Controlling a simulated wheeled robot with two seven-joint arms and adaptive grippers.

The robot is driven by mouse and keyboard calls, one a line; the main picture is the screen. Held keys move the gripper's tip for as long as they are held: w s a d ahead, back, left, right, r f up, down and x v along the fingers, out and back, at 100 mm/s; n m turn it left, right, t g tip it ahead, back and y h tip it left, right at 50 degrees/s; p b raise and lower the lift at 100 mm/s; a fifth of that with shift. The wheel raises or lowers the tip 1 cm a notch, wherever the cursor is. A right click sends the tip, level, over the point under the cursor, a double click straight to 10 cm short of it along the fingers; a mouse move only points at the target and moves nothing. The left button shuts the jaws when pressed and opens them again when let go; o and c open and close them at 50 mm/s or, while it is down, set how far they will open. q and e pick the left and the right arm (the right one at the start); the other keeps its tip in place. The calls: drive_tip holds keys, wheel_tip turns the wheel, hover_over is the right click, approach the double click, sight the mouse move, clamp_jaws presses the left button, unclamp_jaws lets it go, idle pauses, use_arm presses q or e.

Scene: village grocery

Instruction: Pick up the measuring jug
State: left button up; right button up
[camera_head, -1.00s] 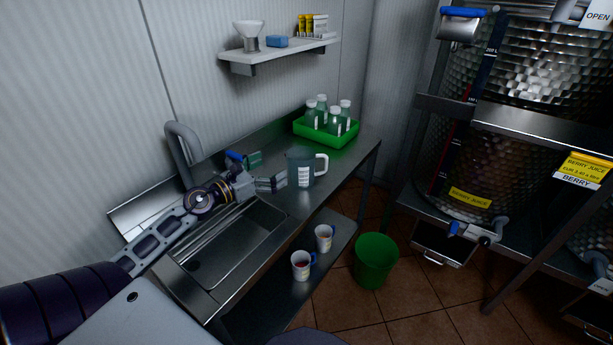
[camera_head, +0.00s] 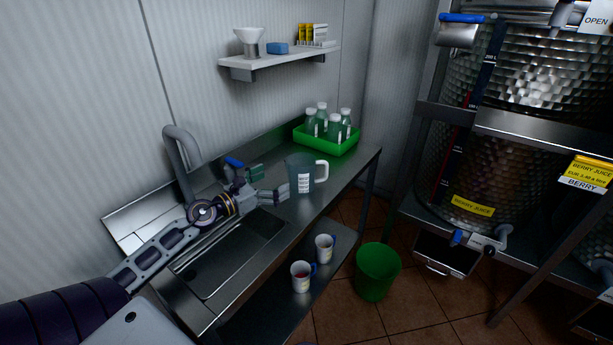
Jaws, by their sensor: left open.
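The measuring jug (camera_head: 304,180) is a grey translucent jug with a white handle and a white label. It stands upright on the steel counter (camera_head: 335,172), right of the sink, with its handle facing right. My left gripper (camera_head: 284,193) is open, its fingers pointing right at the jug's left side, low over the counter. The fingertips are very close to the jug; I cannot tell whether they touch it. My right gripper is out of view.
A green tray (camera_head: 327,143) with several bottles stands behind the jug. A tap (camera_head: 183,160) rises behind the sink (camera_head: 225,255). Two mugs (camera_head: 301,277) (camera_head: 324,247) stand on the lower shelf. A green bin (camera_head: 376,272) is on the floor.

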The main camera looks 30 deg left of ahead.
sight(292, 170)
use_arm(q)
drive_tip(key=shift+p+x, duration=0.5)
drive_tip(key=shift+x, duration=1.5)
drive_tip(key=shift+p+x, duration=0.35)
drive_tip(key=shift+x, duration=0.9)
drive_tip(key=shift+w, duration=0.45)
drive_tip(key=shift+w+d, duration=0.1)
drive_tip(key=shift+w, duration=0.15)
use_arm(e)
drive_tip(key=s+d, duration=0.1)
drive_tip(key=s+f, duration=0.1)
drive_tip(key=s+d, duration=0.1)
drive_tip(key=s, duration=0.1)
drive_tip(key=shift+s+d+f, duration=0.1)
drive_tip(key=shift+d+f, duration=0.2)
use_arm(q)
drive_tip(key=shift+w, duration=0.1)
drive_tip(key=shift+w, duration=0.1)
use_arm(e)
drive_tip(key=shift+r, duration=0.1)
